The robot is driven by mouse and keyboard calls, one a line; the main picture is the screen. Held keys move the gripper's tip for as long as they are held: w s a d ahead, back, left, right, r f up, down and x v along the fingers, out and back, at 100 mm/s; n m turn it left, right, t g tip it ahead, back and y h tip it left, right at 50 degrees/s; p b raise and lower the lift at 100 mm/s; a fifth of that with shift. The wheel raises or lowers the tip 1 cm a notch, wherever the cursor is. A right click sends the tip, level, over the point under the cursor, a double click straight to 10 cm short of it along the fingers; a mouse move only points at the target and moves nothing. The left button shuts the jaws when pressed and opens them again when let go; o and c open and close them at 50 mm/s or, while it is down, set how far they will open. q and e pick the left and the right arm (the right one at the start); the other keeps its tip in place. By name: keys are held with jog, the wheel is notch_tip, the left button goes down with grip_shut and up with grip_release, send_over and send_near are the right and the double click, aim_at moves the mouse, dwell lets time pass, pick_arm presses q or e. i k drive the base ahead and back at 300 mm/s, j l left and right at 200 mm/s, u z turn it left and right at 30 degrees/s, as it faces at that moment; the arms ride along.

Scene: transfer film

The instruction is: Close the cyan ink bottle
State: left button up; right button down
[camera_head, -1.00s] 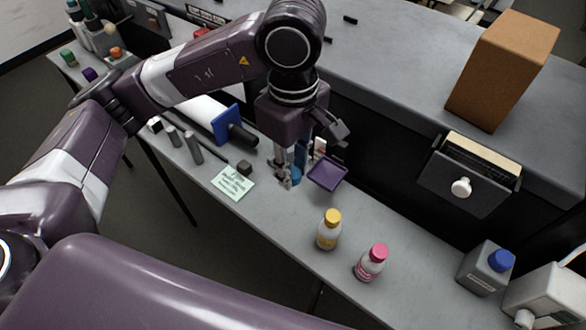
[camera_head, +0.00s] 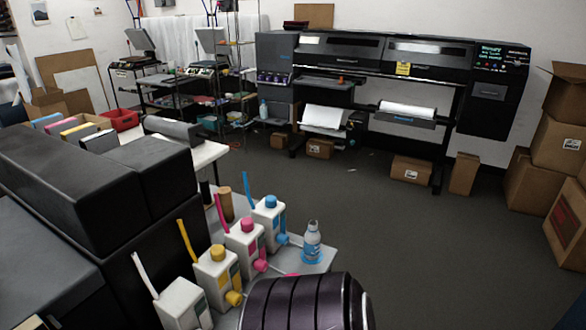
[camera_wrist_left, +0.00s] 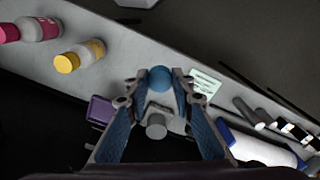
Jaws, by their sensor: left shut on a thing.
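In the left wrist view, my left gripper (camera_wrist_left: 158,82) is shut on a small round blue cap (camera_wrist_left: 160,78) between its fingertips. The grey bench (camera_wrist_left: 130,60) lies beyond it; I cannot tell whether the cap touches the bench. In the head view, a clear bottle with a blue label (camera_head: 312,242) stands upright on a grey shelf (camera_head: 325,264) beside the ink tanks. Its neck is pale, and no blue cap shows on it. My left gripper is outside the head view, and my right gripper is in neither view.
In the head view, white, yellow, magenta and blue (camera_head: 268,218) ink tanks line the shelf. Open floor (camera_head: 400,240) lies to the right.

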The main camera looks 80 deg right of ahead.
aim_at(313, 243)
jog(key=k+l, duration=0.1)
jog(key=k, duration=0.4)
jog(key=z, duration=2.45)
